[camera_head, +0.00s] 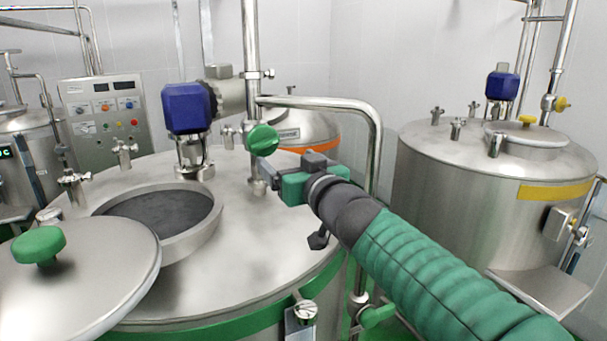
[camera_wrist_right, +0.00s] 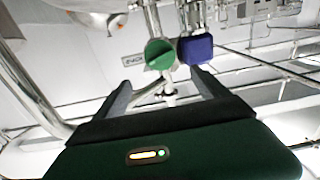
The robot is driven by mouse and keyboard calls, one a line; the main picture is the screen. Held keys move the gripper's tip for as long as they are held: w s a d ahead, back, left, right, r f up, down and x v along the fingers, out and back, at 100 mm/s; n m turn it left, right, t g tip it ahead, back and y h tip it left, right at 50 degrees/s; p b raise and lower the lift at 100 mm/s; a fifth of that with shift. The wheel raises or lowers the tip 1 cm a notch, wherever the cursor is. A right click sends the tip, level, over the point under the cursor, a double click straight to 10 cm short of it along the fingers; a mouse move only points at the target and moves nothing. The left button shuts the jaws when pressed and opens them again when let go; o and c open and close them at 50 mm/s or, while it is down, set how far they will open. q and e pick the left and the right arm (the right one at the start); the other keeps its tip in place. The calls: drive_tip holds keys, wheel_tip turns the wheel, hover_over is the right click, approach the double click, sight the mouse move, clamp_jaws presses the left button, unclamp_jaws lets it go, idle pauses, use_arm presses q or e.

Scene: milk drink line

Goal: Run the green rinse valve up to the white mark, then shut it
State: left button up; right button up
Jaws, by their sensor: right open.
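The green rinse valve (camera_head: 263,140) is a round knob on the vertical steel pipe above the near tank. In the right wrist view the green knob (camera_wrist_right: 160,54) shows ahead of the fingers, with a raised grip across its face. My right gripper (camera_head: 280,174) is just below and right of the knob, apart from it. In the wrist view my right gripper (camera_wrist_right: 165,88) has its fingers spread with nothing held between them. I cannot make out the white mark in either view. My left gripper is not in view.
The near steel tank (camera_head: 255,255) has an open round hatch (camera_head: 195,240) and a lid with a green knob (camera_head: 38,245). A blue motor housing (camera_head: 187,107) stands left of the valve. A bent pipe (camera_head: 374,150) rises close behind my right gripper. Another green handle (camera_head: 378,315) is low down.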

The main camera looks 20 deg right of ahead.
drive_tip(key=s, duration=0.6)
drive_tip(key=shift+p, duration=0.35)
drive_tip(key=shift+w+f, duration=0.1)
